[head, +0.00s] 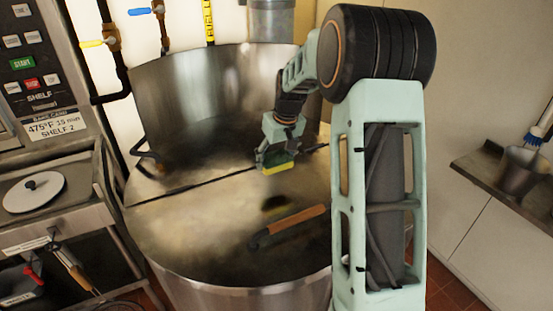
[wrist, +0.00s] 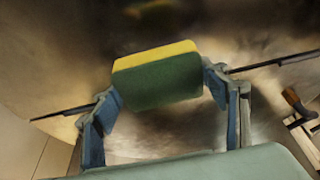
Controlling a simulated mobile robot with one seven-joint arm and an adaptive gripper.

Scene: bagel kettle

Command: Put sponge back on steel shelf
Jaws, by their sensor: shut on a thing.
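My gripper (head: 281,148) is shut on a sponge (head: 279,169) with a yellow layer and a green layer. It holds the sponge above the large steel kettle's flat top. In the wrist view the sponge (wrist: 160,78) sits between both fingers, yellow edge away from the palm and green face toward me. A steel shelf (head: 480,170) is on the wall at the far right in the head view, well apart from my gripper.
A metal pot (head: 520,172) with a blue-and-white brush (head: 537,135) stands on the shelf. A raised lid (head: 190,90) stands behind. An oven panel (head: 30,60) and counter are at left.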

